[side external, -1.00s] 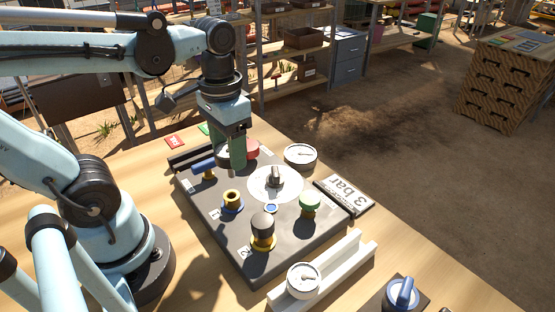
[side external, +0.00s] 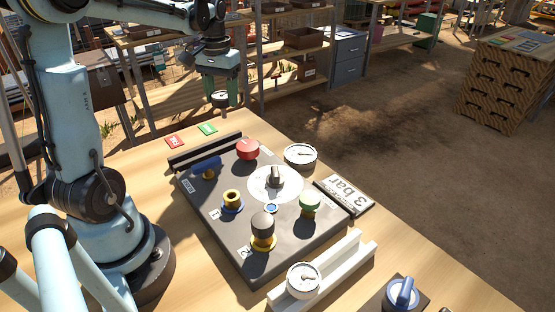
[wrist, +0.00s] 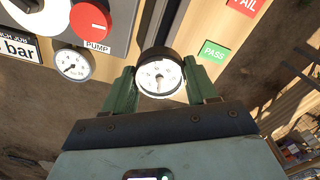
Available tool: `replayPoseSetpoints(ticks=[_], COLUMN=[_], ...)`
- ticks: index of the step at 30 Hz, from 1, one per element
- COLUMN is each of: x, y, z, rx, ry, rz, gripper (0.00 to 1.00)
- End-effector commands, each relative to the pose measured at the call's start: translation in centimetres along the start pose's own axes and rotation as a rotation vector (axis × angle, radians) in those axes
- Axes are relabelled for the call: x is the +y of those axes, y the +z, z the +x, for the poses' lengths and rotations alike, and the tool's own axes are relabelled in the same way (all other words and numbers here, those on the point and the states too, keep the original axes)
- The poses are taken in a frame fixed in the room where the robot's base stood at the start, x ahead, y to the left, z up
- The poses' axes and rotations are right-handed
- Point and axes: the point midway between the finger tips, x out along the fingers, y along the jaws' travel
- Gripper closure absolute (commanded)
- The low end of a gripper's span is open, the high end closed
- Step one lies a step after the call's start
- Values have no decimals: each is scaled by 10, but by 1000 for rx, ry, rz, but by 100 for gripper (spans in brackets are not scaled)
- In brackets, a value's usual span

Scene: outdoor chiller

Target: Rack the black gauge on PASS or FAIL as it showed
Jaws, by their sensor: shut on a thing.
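My gripper (wrist: 160,88) is shut on a round gauge with a black rim and white dial (wrist: 159,76). In the side external view my gripper (side external: 219,93) holds the gauge (side external: 219,98) in the air past the far edge of the table. The dial faces the wrist camera; its reading is too small to tell. A green PASS tag (wrist: 214,51) lies right of the gauge in the wrist view, with a red FAIL tag (wrist: 243,5) beyond it. Both FAIL (side external: 174,142) and PASS (side external: 207,129) lie on the table behind a long black rail (side external: 205,152).
A white rack (side external: 346,262) holds another gauge (side external: 303,280). Shelves (side external: 285,60) stand behind.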

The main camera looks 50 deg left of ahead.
Motion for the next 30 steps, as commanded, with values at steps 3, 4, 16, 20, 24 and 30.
replayPoseSetpoints(ticks=[3,4,16,20,24,30], x=[-1,-1,0,0,0,0], y=[0,0,0,0,0,0], z=[0,0,16,29,42,50], rx=[0,0,0,0,0,0], ry=[0,0,0,0,0,0], rz=[-1,-1,0,0,0,0], gripper=[100,100,100,100,100,100])
